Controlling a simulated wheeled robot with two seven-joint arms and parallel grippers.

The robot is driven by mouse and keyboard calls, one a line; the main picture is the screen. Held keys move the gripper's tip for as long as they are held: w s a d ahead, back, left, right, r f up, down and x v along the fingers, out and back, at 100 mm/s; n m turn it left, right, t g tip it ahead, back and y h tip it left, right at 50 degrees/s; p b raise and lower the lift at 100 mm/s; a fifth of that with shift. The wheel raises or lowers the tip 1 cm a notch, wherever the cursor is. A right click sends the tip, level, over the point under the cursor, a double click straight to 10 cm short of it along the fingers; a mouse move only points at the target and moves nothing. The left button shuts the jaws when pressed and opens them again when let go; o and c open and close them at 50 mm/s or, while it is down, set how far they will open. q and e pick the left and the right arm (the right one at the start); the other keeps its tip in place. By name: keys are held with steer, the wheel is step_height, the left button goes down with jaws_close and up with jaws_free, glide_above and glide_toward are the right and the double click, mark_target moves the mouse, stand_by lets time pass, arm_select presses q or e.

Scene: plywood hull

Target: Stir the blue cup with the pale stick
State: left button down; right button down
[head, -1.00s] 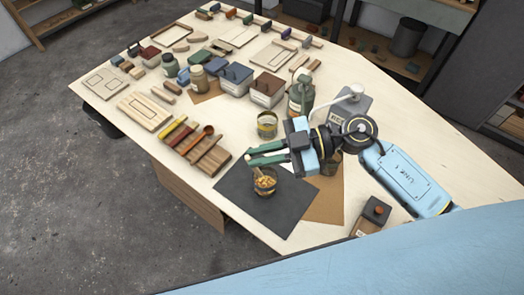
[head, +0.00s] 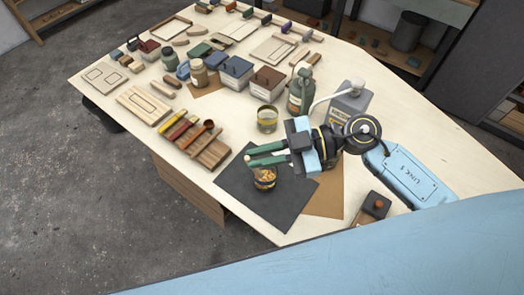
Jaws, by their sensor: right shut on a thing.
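My right gripper (head: 249,158) reaches in from the right over a dark mat (head: 268,208). A small cup (head: 265,179) with orange-brown contents stands on the mat, just below the fingers. It looks amber or glassy, not clearly blue. A clear cup (head: 267,119) with a yellowish band stands just behind the gripper. I cannot pick out a blue cup for certain. My left gripper is not in view.
A striped wooden rack (head: 208,152) with coloured sticks and a spoon lies left of the mat. Bottles (head: 300,92), lidded boxes (head: 235,72) and a grey container (head: 350,103) stand behind. A block with an orange knob (head: 374,208) is at the front right.

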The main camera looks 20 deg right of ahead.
steer(key=shift+s+a+r, duration=0.2)
steer(key=shift+s+a, duration=0.05)
steer(key=shift+s, duration=0.65)
steer(key=shift+s+a+r, duration=0.2)
steer(key=shift+s+a, duration=0.1)
steer(key=shift+s, duration=0.65)
steer(key=shift+s+a+r, duration=0.2)
steer(key=shift+s+a, duration=0.05)
steer(key=shift+s, duration=0.65)
stand_by(0.4)
steer(key=shift+w, duration=0.1)
stand_by(0.4)
